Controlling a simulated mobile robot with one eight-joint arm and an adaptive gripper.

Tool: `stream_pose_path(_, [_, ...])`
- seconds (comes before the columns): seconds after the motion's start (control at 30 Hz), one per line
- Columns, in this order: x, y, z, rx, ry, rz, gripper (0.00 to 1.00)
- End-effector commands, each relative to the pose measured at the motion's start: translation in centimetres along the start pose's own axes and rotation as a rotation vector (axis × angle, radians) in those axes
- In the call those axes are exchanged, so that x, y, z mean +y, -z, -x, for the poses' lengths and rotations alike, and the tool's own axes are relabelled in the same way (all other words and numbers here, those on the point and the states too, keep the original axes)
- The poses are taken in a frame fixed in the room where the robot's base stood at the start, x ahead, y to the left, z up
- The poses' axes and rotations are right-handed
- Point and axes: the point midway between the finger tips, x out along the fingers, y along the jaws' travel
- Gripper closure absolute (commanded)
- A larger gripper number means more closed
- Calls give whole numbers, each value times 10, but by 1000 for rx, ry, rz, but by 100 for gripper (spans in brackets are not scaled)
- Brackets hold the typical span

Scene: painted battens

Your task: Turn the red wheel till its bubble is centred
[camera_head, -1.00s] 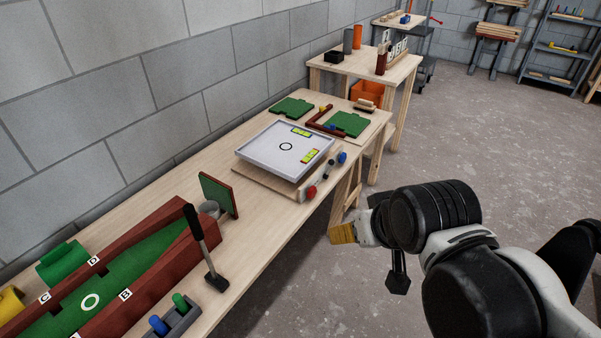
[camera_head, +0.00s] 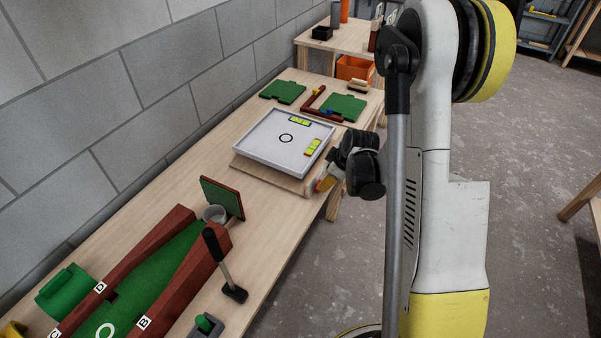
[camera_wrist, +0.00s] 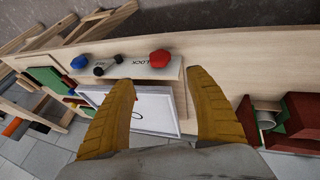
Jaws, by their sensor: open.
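The red wheel (camera_wrist: 160,58) shows in the wrist view at the board's front edge, beyond my open fingertips and between their lines. My gripper (camera_wrist: 162,82) is open and empty, its yellow fingers spread. In the head view my gripper (camera_head: 326,184) is at the front right corner of the white tray (camera_head: 262,149), and the wrist hides the wheel there. Two yellow-green bubble vials, one at the tray's back edge (camera_head: 299,121) and one at its right edge (camera_head: 313,147), show; their bubbles are too small to read.
In the wrist view a black lever (camera_wrist: 108,66) beside a LOCK label and a blue wheel (camera_wrist: 79,62) stand along the same edge. A green panel (camera_head: 222,197), a cup (camera_head: 214,214) and a black-handled putter (camera_head: 225,266) stand nearer on the bench.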

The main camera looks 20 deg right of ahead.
Motion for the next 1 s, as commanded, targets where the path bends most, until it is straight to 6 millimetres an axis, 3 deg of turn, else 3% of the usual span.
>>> stream_pose_path(0.27, [1, -14, -31, -1, 4, 38, 36])
stream_pose_path(0.7, [0, -14, -112, 0, 5, 37, 36])
stream_pose_path(1.0, [1, -13, -127, -1, 4, 35, 36])
